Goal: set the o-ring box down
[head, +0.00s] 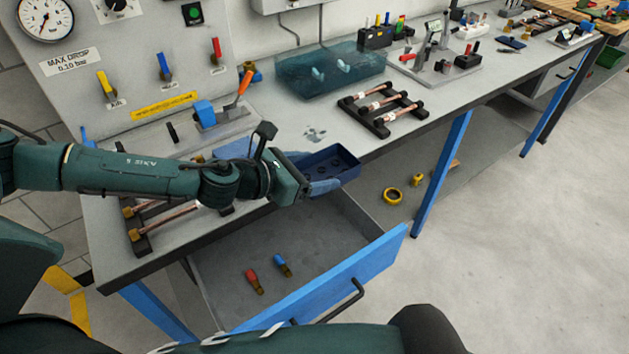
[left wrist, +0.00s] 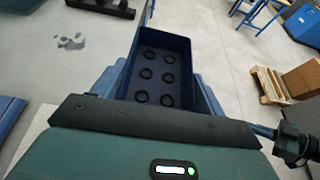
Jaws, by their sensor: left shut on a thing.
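The o-ring box (head: 333,158) is a dark blue open tray, held above the open drawer near the bench's front edge. The left wrist view shows the box (left wrist: 163,52) from above, with several black o-rings lying in it. My left gripper (head: 318,186) is shut on the box, its blue fingers (left wrist: 115,80) along the box's sides. The box looks roughly level. Its underside is hidden.
The blue-fronted drawer (head: 325,280) stands open below, holding a red-handled tool (head: 255,281) and a blue-handled tool (head: 282,265). A rack with copper tubes (head: 384,107) and a clear water tank (head: 330,70) stand on the bench. Bare bench top (head: 345,140) lies behind the box.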

